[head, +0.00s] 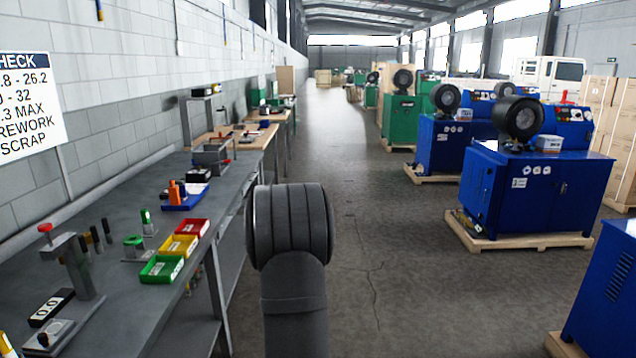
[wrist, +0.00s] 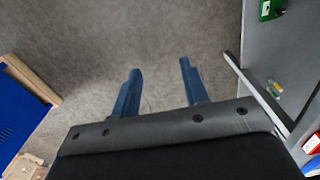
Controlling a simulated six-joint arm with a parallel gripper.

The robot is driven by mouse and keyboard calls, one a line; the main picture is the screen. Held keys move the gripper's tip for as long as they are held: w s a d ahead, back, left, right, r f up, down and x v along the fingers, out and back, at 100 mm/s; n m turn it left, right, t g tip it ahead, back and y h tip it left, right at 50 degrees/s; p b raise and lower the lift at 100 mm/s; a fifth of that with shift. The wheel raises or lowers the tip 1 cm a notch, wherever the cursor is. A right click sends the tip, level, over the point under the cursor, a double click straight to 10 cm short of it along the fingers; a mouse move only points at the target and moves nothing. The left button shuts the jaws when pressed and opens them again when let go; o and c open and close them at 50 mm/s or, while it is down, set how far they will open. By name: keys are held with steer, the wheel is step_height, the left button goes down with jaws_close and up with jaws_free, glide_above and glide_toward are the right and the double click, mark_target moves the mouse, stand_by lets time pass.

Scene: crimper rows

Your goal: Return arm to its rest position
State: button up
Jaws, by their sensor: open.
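My gripper (wrist: 160,85) shows in the wrist view with its two blue fingers apart and nothing between them. It points down over bare grey floor (wrist: 120,40). In the head view a dark grey link of my arm (head: 290,230) stands upright in the middle, just right of the workbench; the gripper itself is not visible there.
A long grey workbench (head: 120,310) runs along the left wall with red, yellow and green bins (head: 178,247) and gauges. Blue crimper machines (head: 535,185) stand on wooden pallets at the right. The aisle floor (head: 390,270) between them is clear.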

steer(key=s+d+f, duration=0.8)
steer(key=f, duration=0.4)
steer(key=shift+s+f, duration=0.15)
steer(key=shift+f, duration=0.15)
